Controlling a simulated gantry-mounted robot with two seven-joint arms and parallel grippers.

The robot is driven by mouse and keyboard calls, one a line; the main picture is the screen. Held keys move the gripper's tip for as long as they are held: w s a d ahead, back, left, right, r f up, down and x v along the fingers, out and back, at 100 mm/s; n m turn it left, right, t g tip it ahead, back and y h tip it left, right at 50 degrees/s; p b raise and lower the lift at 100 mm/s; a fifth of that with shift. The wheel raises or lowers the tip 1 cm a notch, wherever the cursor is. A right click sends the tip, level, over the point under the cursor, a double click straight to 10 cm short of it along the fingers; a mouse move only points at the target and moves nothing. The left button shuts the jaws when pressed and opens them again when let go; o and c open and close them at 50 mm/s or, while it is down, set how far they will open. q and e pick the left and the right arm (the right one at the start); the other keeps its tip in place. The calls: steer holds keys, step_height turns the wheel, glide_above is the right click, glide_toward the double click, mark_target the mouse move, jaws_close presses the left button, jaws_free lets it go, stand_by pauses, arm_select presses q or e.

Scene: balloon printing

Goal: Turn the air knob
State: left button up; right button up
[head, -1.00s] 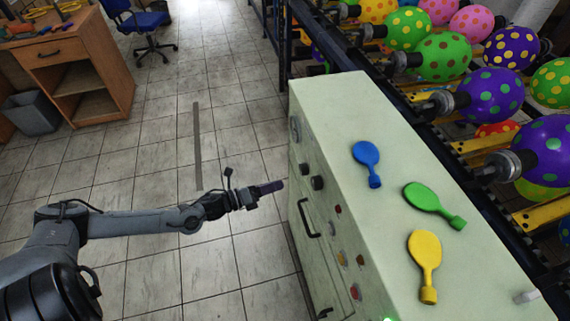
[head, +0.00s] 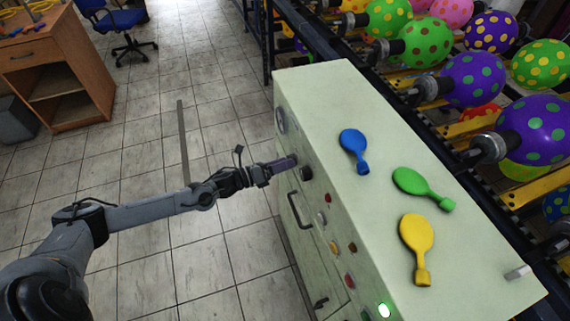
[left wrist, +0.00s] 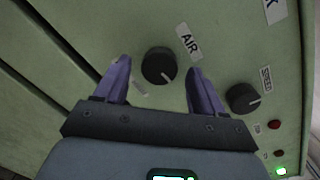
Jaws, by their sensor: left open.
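The air knob (left wrist: 159,66) is a round black dial with a white pointer line on the light green cabinet's panel, beside an "AIR" label (left wrist: 189,41) in the left wrist view. My left gripper (left wrist: 160,85) is open, its two purple fingers on either side of the knob, with visible space between each finger and the knob. In the head view my left gripper (head: 290,162) is close to the front of the cabinet (head: 370,120), and the fingers hide part of the panel. My right gripper is not in view.
A second black knob, labelled speed (left wrist: 242,98), sits right of the air knob, close to the right finger. Coloured buttons (head: 351,247) and a lit green button (head: 384,310) are lower on the panel. Blue (head: 354,150), green (head: 422,188) and yellow (head: 417,248) balloon-shaped pieces lie on top.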

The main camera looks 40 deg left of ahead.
arm_select(q)
steer(key=shift+w+d, duration=0.2)
steer(key=shift+w, duration=0.25)
steer(key=c, duration=1.1)
steer(key=shift+o, duration=0.2)
